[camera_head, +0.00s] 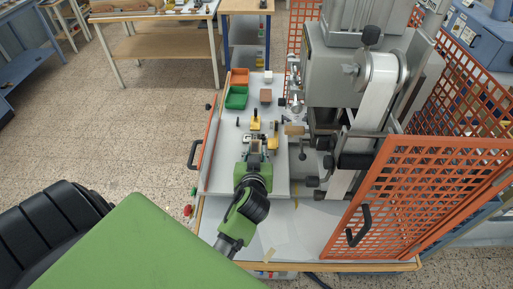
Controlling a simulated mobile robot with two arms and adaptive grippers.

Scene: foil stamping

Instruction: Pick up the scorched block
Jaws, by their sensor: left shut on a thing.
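My left gripper (255,147) is over the light work plate, between yellow-handled clamps. It is shut on a small brownish block that shows only partly between the fingers. The block is too small and covered to tell whether its face is scorched. A separate brown block (265,96) sits farther back on the plate, apart from the gripper. A whitish block (268,77) is behind it. My right gripper is not in view.
An orange bin (239,77) and a green bin (236,98) stand at the plate's back left. Yellow clamps (255,124) (273,142) are close to the gripper. The grey stamping press (345,85) and orange mesh guard (420,190) are at right.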

